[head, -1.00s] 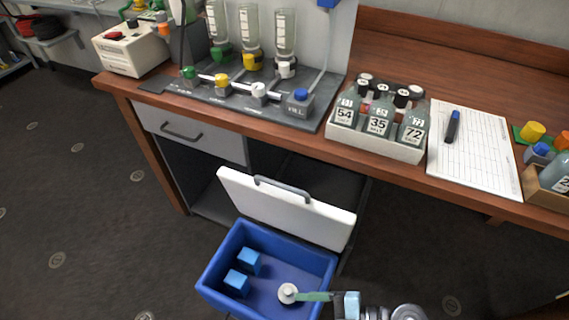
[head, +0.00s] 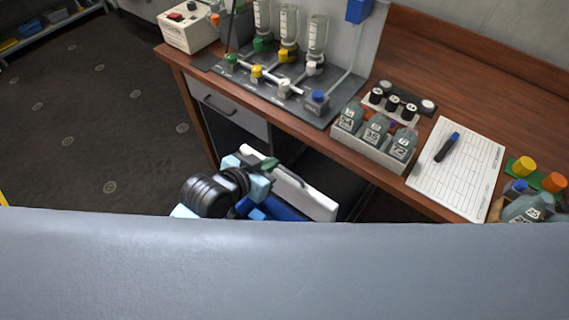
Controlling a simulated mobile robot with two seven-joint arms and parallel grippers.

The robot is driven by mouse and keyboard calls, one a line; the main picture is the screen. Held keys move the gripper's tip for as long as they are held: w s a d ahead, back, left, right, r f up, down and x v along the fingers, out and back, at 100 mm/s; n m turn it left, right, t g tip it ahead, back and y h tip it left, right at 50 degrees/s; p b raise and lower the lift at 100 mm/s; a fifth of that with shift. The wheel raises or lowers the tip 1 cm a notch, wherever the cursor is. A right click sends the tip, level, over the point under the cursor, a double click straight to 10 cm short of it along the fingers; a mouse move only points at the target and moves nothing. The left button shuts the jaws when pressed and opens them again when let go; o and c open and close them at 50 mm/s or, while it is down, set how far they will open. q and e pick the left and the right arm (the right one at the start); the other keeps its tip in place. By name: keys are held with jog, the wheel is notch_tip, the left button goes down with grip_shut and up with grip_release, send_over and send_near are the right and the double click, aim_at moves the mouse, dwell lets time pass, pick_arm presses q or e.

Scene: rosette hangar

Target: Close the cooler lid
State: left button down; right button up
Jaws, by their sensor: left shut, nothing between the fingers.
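The cooler lid (head: 312,199) is white with a grey handle and stands raised at the cooler's far side, so the cooler is open. Only a small part of the blue cooler (head: 283,209) shows, with a lighter blue block (head: 257,214) at its left. My left gripper (head: 268,162) is shut and empty at the lid's upper left part, overlapping it in the picture. I cannot tell whether it touches the lid. My left arm and my pale body hide most of the cooler. My right gripper is out of view.
The wooden bench (head: 340,143) runs above and behind the lid. It bears a bottle crate (head: 372,153), a clipboard (head: 462,180), a dispensing rack (head: 300,105) and a white box (head: 190,27). A drawer unit (head: 228,108) stands below. The floor at left is clear.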

aim_at(282, 169)
pick_arm(q)
jog(key=x, duration=0.2)
jog(key=f+x, duration=0.1)
jog(key=x, duration=0.5)
jog(key=shift+s+a+f, duration=0.15)
jog(key=shift+a+f, duration=0.05)
jog(key=shift+a, duration=0.05)
jog(key=shift+s+a+f, duration=0.3)
jog(key=shift+s+a, duration=0.1)
jog(key=shift+s, duration=0.15)
jog(key=shift+f, duration=0.1)
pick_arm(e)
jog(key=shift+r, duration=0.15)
pick_arm(q)
jog(key=shift+s, duration=0.1)
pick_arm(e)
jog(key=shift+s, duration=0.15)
